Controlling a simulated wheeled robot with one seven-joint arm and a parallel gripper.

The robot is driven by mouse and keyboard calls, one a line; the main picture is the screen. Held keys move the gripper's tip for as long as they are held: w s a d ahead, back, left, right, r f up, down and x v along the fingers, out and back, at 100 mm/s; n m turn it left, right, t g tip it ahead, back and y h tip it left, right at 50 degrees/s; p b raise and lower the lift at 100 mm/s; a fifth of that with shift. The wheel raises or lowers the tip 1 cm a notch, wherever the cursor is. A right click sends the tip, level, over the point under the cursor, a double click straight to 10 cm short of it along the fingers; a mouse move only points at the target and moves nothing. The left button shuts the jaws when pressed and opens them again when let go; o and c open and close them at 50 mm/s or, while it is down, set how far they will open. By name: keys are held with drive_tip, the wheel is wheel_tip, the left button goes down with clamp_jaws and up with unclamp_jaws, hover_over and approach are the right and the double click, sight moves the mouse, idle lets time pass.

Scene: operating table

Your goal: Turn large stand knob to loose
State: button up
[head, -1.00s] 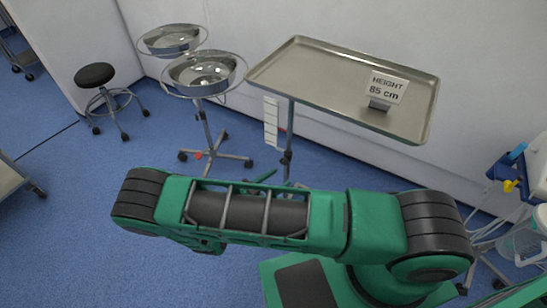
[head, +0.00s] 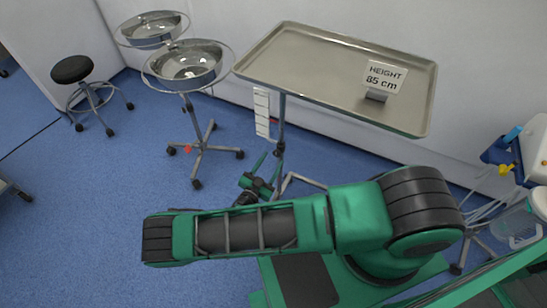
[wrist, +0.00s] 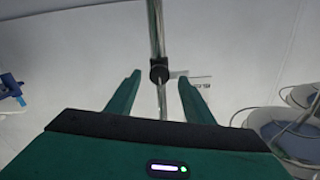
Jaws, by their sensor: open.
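The large stand is a steel tray (head: 320,62) on a thin pole (head: 281,115). Its dark knob collar (head: 279,148) sits on the pole below the tray. In the wrist view the black knob collar (wrist: 159,72) is near the top centre, on the pole that runs down between my fingers. My gripper (wrist: 160,78) is open, with one green finger on each side of the pole. The collar appears between or just beyond the fingertips; contact cannot be told. In the head view my gripper (head: 270,165) is small and partly hidden behind my arm.
A sign reading "HEIGHT 85 cm" (head: 384,77) stands on the tray. A white scale strip (head: 262,112) hangs beside the pole. A double basin stand (head: 187,65) and a black stool (head: 72,70) are at left. Equipment with blue and yellow parts (head: 507,160) is at right.

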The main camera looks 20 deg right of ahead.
sight(276, 155)
drive_tip(key=shift+x, duration=1.5)
drive_tip(key=c, duration=1.1)
drive_tip(key=shift+o, duration=0.3)
